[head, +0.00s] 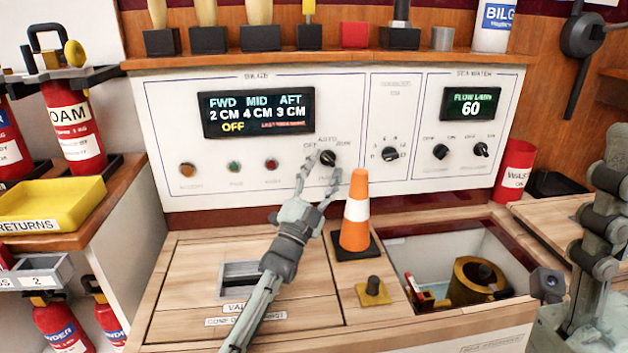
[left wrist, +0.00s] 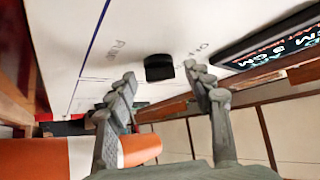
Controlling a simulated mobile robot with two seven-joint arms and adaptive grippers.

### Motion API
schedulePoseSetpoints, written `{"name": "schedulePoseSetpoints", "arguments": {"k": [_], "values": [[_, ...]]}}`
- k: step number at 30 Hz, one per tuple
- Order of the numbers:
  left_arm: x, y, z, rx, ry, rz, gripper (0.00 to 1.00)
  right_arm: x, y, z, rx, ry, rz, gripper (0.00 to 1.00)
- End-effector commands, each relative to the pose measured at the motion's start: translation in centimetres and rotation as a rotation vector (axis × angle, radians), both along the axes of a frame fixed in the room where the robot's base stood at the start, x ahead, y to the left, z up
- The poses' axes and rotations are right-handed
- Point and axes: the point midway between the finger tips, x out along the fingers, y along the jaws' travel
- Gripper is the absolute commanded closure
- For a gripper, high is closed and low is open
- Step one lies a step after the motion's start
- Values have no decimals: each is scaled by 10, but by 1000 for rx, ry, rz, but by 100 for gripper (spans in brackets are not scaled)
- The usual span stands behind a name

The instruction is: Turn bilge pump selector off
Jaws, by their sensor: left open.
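The bilge selector knob (head: 328,157) is a small black rotary knob at the lower right of the BILGE section of the white panel. OFF shows at its left and AUTO above it; its exact pointing is too small to tell. My left gripper (head: 319,178) is open, with its fingers spread just in front of and below the knob. In the left wrist view the knob (left wrist: 159,67) sits beyond and between the two fingertips (left wrist: 165,84), with no clear contact. The bilge display (head: 257,112) shows FWD 2, MID 4, AFT 3 CM and a yellow OFF.
An orange cone (head: 357,214) stands close to the right of my left gripper. Three small buttons (head: 234,167) lie left of the knob. Other black knobs (head: 390,154) are to its right. An open bin (head: 420,254) is at lower right. My right arm is at the right edge.

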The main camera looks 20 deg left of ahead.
Motion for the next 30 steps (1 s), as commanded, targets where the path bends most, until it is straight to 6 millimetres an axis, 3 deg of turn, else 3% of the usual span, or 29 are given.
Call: {"name": "schedulePoseSetpoints", "arguments": {"k": [5, 12, 18, 24, 30], "values": [[-24, 6, -16, 0, 3, 1, 48, 0, 0, 0, 0, -1, 0, 60], [-82, 18, -15, 1, 3, 1, 48, 0, 0, 0, 0, -2, -1, 60], [-119, 26, -14, 0, 1, 0, 48, 0, 0, 0, 1, -3, -1, 60], [-137, 30, -13, 0, 1, 1, 48, 0, 0, 0, 1, -3, -1, 60], [-140, 30, -13, 0, 0, 0, 48, 0, 0, 0, 1, -3, -1, 60]]}}
